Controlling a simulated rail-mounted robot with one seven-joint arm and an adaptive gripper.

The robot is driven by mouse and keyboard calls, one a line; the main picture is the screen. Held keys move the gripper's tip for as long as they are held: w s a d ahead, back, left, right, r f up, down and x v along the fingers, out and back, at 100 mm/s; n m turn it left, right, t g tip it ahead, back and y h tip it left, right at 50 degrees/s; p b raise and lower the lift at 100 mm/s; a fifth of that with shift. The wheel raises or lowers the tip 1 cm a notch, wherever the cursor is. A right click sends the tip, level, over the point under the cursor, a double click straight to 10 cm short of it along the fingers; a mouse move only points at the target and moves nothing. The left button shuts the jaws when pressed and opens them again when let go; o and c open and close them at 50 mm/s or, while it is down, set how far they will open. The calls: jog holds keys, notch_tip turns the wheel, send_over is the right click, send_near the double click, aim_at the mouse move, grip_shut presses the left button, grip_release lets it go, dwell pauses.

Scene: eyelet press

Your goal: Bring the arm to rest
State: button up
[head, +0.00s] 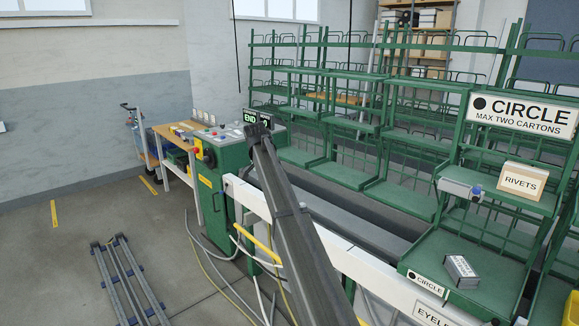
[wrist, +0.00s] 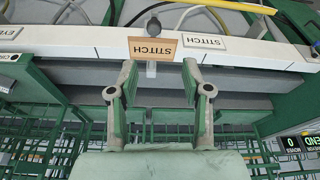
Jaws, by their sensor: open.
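In the wrist view my gripper (wrist: 160,76) is open, with its two green-and-grey fingers apart and nothing held between them. Beyond the fingertips is a white rail (wrist: 88,42) with a tan STITCH card (wrist: 152,48) and a white STITCH label (wrist: 204,41), both upside down in this view. A small grey piece (wrist: 151,69) shows just below the tan card, between the fingertips in the picture. I cannot tell how far the fingertips are from the card. I cannot make out my gripper in the head view.
A green machine (head: 228,180) with an END display stands mid-left. Cables loop beside it; the left floor is mostly open.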

jog(key=s+d+f+n+g, duration=0.1)
jog(key=s+d+f+n, duration=0.3)
jog(key=s+f, duration=0.8)
jog(key=s+d+f+n+g+y, duration=0.15)
jog(key=s+d+f, duration=0.5)
jog(key=f, duration=1.05)
jog(key=s+d+f+n+h, duration=0.1)
jog(key=s+d+f+n, duration=0.3)
jog(key=s+f, duration=0.85)
jog(key=s+d+f+g, duration=0.1)
jog(key=s+d+f, duration=0.3)
jog(key=s+f, duration=0.4)
jog(key=s+d+f+g, duration=0.2)
jog(key=s+d+f, duration=0.4)
jog(key=s, duration=0.5)
jog(key=s+d+f+m+g, duration=0.1)
jog(key=s+d+f+g, duration=0.1)
jog(key=s, duration=1)
jog(key=s+d+f+m+g+y, duration=0.1)
jog(key=s+d+f, duration=0.1)
jog(key=s, duration=1.1)
jog(key=shift+s+f+g, duration=0.3)
jog(key=shift+f+g, duration=0.05)
jog(key=shift+f, duration=0.5)
jog(key=shift+w+a, duration=0.1)
jog(key=shift+a, duration=0.05)
